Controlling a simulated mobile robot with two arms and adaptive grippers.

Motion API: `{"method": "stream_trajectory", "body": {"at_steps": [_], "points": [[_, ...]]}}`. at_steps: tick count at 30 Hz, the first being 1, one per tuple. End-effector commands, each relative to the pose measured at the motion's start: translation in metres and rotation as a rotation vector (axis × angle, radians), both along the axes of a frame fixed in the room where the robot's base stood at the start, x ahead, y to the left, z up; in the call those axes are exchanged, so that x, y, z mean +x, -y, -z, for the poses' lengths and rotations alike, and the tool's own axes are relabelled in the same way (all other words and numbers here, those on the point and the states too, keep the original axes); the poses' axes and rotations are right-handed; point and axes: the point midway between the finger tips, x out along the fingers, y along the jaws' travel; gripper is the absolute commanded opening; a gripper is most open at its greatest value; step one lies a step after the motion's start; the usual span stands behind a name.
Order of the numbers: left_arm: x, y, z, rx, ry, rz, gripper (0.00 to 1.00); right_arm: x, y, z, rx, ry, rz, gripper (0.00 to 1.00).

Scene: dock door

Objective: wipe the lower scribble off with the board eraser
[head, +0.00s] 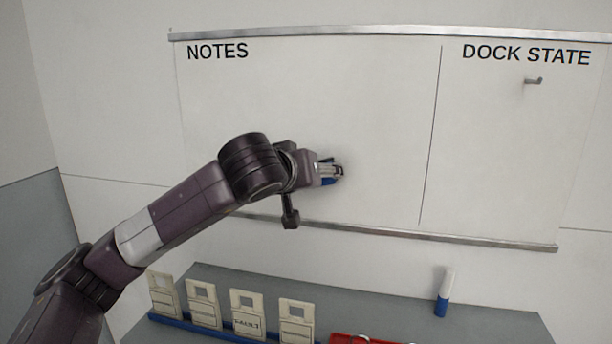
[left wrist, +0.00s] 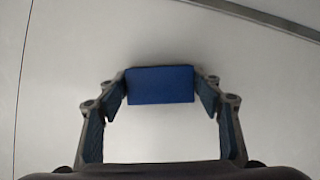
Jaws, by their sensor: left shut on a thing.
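The whiteboard (head: 390,110) hangs on the wall, with a NOTES area on the left and a DOCK STATE area on the right. My left gripper (head: 338,172) is in front of the lower middle of the NOTES area. It is shut on the blue board eraser (head: 328,182), which the left wrist view shows between the two fingers (left wrist: 160,85). The eraser is at or very close to the board; I cannot tell if it touches. No scribble shows on the visible board; my arm hides part of it. My right gripper is not in view.
A grey table (head: 400,292) stands below the board. It holds a blue rack (head: 180,320) of several cream tags, a red tray (head: 345,339) at the front edge and a white and blue marker (head: 444,292). A small hook (head: 533,81) sticks out under DOCK STATE.

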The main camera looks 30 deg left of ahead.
Motion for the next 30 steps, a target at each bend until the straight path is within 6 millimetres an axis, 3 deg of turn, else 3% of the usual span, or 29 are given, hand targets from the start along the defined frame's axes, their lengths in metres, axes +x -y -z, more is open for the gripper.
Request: {"method": "stream_trajectory", "body": {"at_steps": [6, 13, 30], "points": [[0.004, 0.02, -0.001, -0.001, 0.001, 0.002, 0.41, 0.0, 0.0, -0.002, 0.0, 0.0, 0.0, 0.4], [0.003, 0.021, -0.001, 0.0, 0.002, -0.001, 0.41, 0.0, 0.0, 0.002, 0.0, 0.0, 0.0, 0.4], [-0.003, -0.016, 0.0, 0.001, 0.002, -0.001, 0.41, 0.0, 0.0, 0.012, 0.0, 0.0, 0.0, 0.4]]}}
